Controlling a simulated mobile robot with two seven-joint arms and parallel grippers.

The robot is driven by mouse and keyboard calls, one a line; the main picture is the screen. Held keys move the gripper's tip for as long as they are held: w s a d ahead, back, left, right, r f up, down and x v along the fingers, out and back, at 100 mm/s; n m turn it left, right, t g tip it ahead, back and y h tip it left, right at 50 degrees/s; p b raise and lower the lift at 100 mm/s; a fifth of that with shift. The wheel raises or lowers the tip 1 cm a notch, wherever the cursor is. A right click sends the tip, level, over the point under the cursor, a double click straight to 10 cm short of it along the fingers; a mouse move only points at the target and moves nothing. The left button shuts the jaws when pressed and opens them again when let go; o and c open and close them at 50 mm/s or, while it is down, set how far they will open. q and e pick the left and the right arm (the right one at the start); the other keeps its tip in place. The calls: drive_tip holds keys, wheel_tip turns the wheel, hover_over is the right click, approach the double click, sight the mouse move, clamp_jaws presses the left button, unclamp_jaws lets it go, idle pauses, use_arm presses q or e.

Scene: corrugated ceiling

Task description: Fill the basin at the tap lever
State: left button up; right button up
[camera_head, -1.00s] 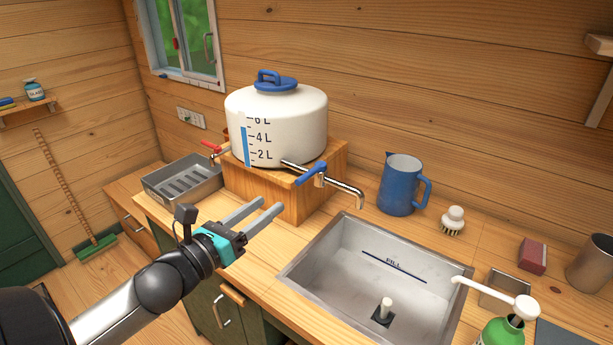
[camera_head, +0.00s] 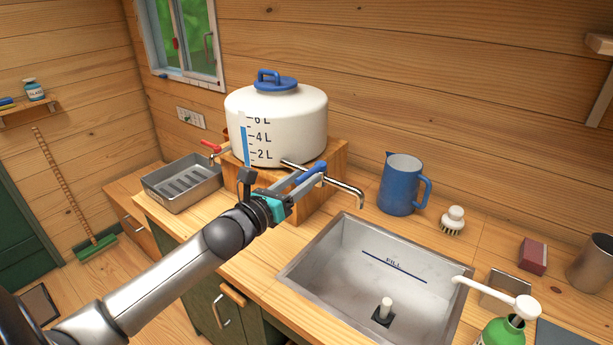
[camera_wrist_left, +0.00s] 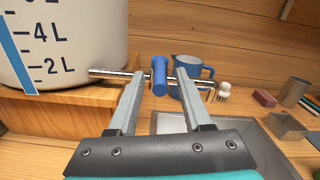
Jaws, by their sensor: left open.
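The blue tap lever (camera_head: 314,168) sits on the metal tap, whose spout (camera_head: 352,192) curves down over the back left edge of the basin. My left gripper (camera_head: 308,178) is open at the lever. In the left wrist view the lever (camera_wrist_left: 159,76) shows between the two open fingers, with gaps on both sides; I cannot tell how deep it is between them. The metal basin (camera_head: 340,250) has a dark fill line on its back wall and no visible water. A white-topped plug (camera_head: 386,305) stands on its floor. The white tank (camera_head: 285,125) shows a blue level strip reaching above 4 L.
The tank stands on a wooden block (camera_head: 335,165). A blue jug (camera_head: 400,185) and a brush (camera_head: 453,220) stand behind the basin. A green soap bottle (camera_head: 500,331) is at its front right. A grey tray (camera_head: 182,185) and a red-handled tap (camera_head: 212,147) are left of the tank.

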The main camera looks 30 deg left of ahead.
use_arm(q)
drive_tip(key=shift+w+d, duration=0.1)
drive_tip(key=shift+w, duration=0.85)
clamp_jaws()
idle(0.9)
